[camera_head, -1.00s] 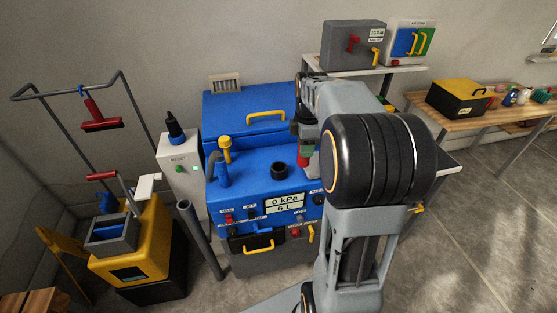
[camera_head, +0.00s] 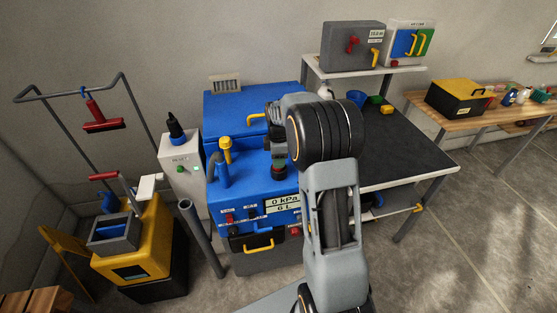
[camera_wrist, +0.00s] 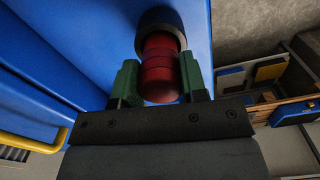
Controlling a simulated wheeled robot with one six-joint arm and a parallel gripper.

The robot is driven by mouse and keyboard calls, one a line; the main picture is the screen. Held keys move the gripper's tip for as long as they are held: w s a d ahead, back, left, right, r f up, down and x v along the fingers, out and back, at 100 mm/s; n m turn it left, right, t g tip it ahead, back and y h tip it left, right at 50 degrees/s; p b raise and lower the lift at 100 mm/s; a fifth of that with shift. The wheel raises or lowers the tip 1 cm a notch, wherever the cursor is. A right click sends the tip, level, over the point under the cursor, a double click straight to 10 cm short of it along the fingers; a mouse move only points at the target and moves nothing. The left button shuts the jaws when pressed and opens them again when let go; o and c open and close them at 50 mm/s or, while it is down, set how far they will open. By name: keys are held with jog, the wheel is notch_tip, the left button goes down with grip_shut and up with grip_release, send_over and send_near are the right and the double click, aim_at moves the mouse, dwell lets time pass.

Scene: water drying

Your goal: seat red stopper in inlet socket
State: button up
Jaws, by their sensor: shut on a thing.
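The red stopper (camera_wrist: 161,72) is between the two green fingers of my gripper (camera_wrist: 160,84) in the wrist view. My gripper is shut on it. The stopper's far end meets the black round inlet socket (camera_wrist: 158,18) on the blue machine. I cannot tell whether it touches the socket or how deep it sits. In the head view my gripper (camera_head: 279,168) is over the top of the blue machine (camera_head: 247,190) and hides the socket.
A blue pipe and yellow-capped fitting (camera_head: 224,160) stand left of my gripper on the machine. A yellow handle (camera_head: 265,117) is on the raised blue box behind. A dark-topped table (camera_head: 410,150) stands at the right. A grey tube (camera_head: 201,237) leans at the machine's left.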

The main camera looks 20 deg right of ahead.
jog(key=shift+f, duration=0.5)
jog(key=shift+f, duration=0.1)
jog(key=o, duration=0.9)
jog(key=shift+o, duration=0.2)
